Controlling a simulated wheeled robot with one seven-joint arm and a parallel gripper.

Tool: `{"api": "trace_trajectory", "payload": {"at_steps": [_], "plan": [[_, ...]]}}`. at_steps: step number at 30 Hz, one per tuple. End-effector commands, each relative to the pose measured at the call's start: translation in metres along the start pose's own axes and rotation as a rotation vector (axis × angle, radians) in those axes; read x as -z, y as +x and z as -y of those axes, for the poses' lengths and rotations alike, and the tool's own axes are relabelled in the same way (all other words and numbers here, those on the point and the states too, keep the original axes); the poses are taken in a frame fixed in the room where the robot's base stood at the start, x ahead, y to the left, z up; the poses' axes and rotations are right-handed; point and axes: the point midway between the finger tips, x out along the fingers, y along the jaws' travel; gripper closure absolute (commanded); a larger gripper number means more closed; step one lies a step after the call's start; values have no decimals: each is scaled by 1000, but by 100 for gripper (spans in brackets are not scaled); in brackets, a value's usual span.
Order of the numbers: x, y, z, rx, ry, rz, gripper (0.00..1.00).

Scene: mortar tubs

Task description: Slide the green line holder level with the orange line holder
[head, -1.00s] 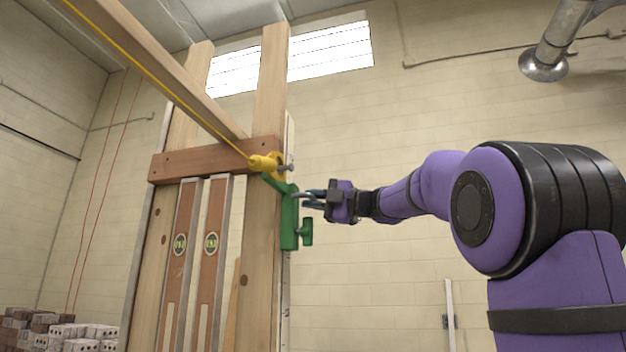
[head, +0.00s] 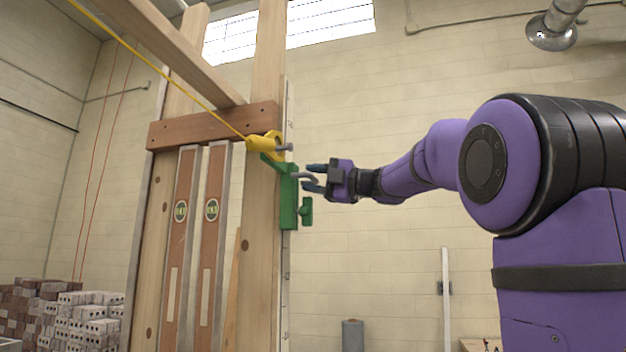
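A yellow-orange line holder (head: 262,145) sits on the right edge of the wooden post, with the yellow line running to it. The green line holder (head: 289,202) is on the same edge just below, upright, with a green knob (head: 306,212) on its right. Its upper left arm reaches up under the yellow-orange holder; I cannot tell if they touch. A grey bent rod (head: 303,176) sticks out right of the green holder. My gripper (head: 314,178) is beside it on the right, fingers apart, the rod's end near or between them. No grip shows.
A brown crosspiece (head: 205,128) and sloping beam (head: 165,50) are fixed to the posts. Two levels (head: 212,250) stand between the posts. Bricks (head: 90,325) are stacked at lower left. The space right of the post under my arm is open.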

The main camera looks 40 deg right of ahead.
Motion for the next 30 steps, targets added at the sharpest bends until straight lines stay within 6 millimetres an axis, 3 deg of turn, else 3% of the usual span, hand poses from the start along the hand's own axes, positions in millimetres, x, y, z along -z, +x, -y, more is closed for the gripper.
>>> {"api": "trace_trajectory", "payload": {"at_steps": [5,18,30], "plan": [[0,-18,0,0,0,2,61],[0,-94,0,-1,0,3,61],[0,-107,0,0,0,1,61]]}}
